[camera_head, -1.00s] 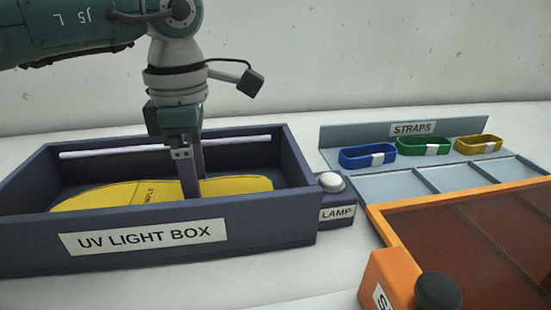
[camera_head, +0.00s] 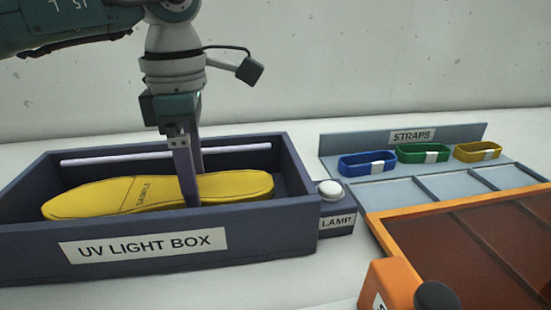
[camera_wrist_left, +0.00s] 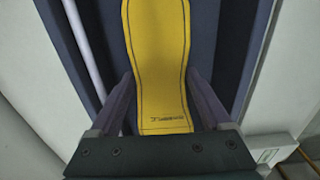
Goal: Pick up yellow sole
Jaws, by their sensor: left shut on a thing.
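The yellow sole (camera_head: 110,197) shows in the head view inside the dark UV light box (camera_head: 270,222), lying lengthwise with its "SAMPLE" marking towards me. My left gripper (camera_head: 190,188) points down and is shut on the sole, one finger on its near side and one behind it. The sole looks raised a little in the box, its top near the height of the front wall. In the left wrist view the sole (camera_wrist_left: 158,65) runs between the two fingers (camera_wrist_left: 163,105).
A lamp button (camera_head: 331,190) sits at the box's right end. Behind it to the right, a straps rack (camera_head: 345,140) holds blue (camera_head: 355,166), green (camera_head: 410,154) and yellow straps (camera_head: 470,153). An orange-rimmed tray (camera_head: 400,212) fills the lower right. The box walls surround the sole.

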